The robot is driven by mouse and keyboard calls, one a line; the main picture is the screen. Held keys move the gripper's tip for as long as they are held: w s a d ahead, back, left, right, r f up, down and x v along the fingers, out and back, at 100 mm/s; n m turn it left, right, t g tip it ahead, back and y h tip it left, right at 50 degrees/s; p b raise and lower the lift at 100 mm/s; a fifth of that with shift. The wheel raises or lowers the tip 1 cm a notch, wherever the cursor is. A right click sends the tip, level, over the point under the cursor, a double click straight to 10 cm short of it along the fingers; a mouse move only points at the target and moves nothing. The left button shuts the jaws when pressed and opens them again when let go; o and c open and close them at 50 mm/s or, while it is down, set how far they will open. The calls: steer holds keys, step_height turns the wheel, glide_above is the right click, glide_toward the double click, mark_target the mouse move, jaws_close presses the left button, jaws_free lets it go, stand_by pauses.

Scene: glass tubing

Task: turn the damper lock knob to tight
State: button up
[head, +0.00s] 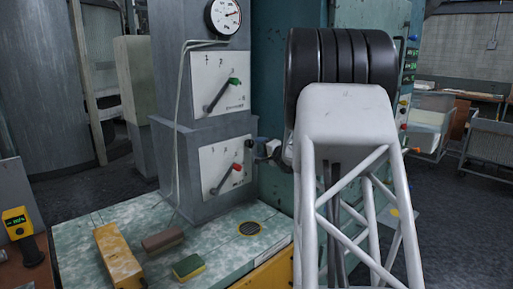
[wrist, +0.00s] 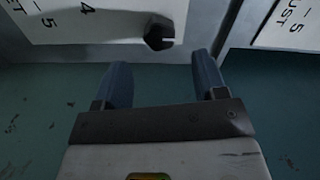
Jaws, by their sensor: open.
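In the wrist view a small dark faceted knob (wrist: 158,35), likely the damper lock knob, sits near the edge of a white marked panel (wrist: 90,20). My gripper (wrist: 160,75) is open, with its two blue fingers apart. The knob lies ahead of the gap between the fingertips, and nothing is held between them. I cannot read a tight mark beside the knob. In the head view my gripper (head: 262,148) shows small at the right side of the grey column (head: 180,140), partly hidden by my arm. I cannot make out the knob there.
The column carries an upper dial panel with a green-tipped lever (head: 221,95), a lower one with a red-tipped lever (head: 226,180), and a round gauge (head: 223,17). A yellow block (head: 118,255) and a sponge (head: 188,267) lie on the bench (head: 215,258).

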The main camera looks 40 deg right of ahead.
steer(key=shift+s, duration=0.65)
steer(key=s+a+r+n+g+y, duration=0.1)
steer(key=s+a+n+g+y, duration=0.15)
steer(key=a, duration=1.05)
steer(key=s+a+r+n+g+y, duration=0.2)
steer(key=s+a+n+g, duration=0.15)
steer(key=a, duration=1.05)
steer(key=s+a+r+n+g+y, duration=0.1)
steer(key=s+a+n+g+y, duration=0.15)
steer(key=a, duration=1.05)
steer(key=s+a+f+n+g+h, duration=0.2)
steer(key=s+a+n+g, duration=0.3)
steer(key=s+a, duration=0.85)
steer(key=s+a+f+n+g+h, duration=0.1)
steer(key=s+f+h, duration=0.1)
steer(key=s, duration=0.6)
steer(key=s+a+f+n+g+h, duration=0.1)
steer(key=s+h, duration=0.2)
steer(key=s, duration=0.6)
steer(key=shift+a+f, duration=0.35)
steer(key=shift+a, duration=0.05)
